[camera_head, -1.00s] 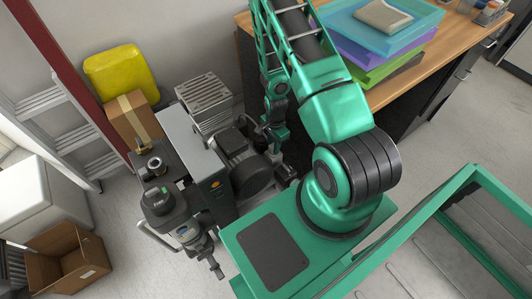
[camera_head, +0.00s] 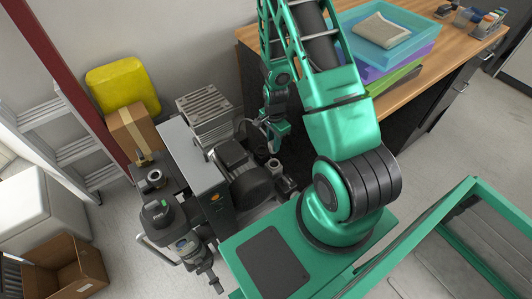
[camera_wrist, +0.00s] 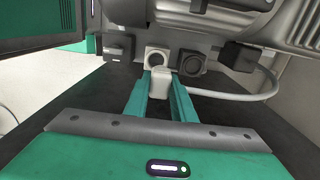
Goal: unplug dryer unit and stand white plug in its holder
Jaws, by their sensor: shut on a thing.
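My gripper (camera_wrist: 162,98) is shut on the white plug (camera_wrist: 160,103), whose body sits between the two green fingers in the wrist view. A white cable (camera_wrist: 262,92) loops from the plug's area to the right. I cannot tell whether the plug touches either. In the head view my gripper (camera_head: 277,135) hangs between the compressor machinery and the bench; the plug is too small to make out there.
The compressor machinery (camera_head: 205,172) stands left of my gripper, with a dark motor (camera_head: 248,185). Dark blocks (camera_wrist: 118,47) (camera_wrist: 238,56) flank the sockets. A wooden bench (camera_head: 415,68) with stacked trays (camera_head: 385,45) is at the right. A cardboard box (camera_head: 68,268) lies at lower left.

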